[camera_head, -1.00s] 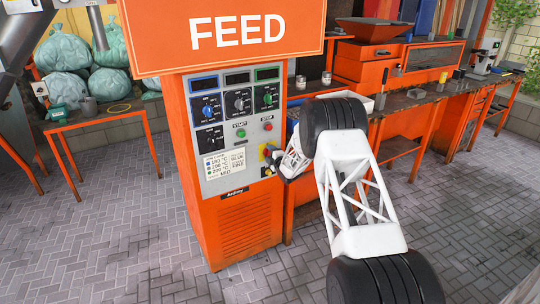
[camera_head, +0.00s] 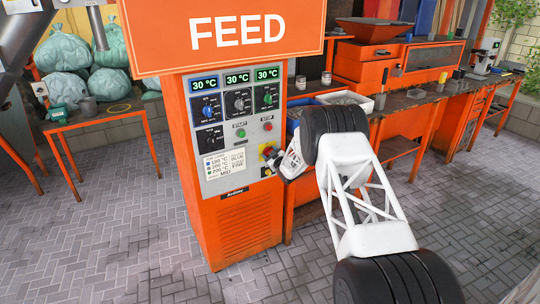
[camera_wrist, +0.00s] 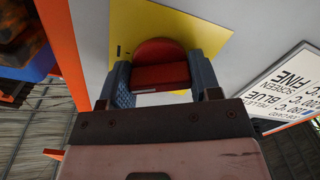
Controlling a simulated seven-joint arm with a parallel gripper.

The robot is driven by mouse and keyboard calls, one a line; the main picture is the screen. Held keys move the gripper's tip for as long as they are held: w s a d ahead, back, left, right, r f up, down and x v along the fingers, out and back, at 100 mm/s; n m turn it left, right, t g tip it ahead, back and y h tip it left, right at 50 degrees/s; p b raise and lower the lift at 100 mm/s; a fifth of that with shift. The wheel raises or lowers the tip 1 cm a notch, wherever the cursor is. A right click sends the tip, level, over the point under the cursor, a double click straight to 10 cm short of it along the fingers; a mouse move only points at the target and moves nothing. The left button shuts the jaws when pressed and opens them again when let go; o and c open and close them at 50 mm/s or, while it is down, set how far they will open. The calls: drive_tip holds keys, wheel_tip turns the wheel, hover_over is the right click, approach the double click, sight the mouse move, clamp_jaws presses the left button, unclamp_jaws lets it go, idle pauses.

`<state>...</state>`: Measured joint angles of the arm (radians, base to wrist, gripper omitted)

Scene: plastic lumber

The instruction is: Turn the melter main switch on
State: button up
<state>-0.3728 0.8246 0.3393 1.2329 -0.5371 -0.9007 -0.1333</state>
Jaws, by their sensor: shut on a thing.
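The main switch (camera_wrist: 160,72) is a red rotary knob on a yellow plate (camera_wrist: 205,30), seen close up in the wrist view. My gripper (camera_wrist: 165,85) has its two blue-grey fingers on either side of the knob's red grip bar and is shut on it. In the head view my gripper (camera_head: 273,158) is at the lower right of the orange cabinet's grey control panel (camera_head: 245,170), where it hides most of the knob. The three displays (camera_head: 237,77) at the panel's top are lit and each reads 30 °C.
A red stop button (camera_head: 267,126), a green start button (camera_head: 241,133) and several dials sit above the switch. A printed label (camera_wrist: 285,90) is right of it in the wrist view. An orange workbench (camera_head: 400,100) with trays stands to the right.

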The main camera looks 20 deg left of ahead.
drive_tip(key=m, duration=0.5)
drive_tip(key=shift+m, duration=0.3)
idle(0.4)
drive_tip(key=o, duration=0.9)
drive_tip(key=shift+s+d, duration=0.15)
drive_tip(key=shift+v, duration=3.7)
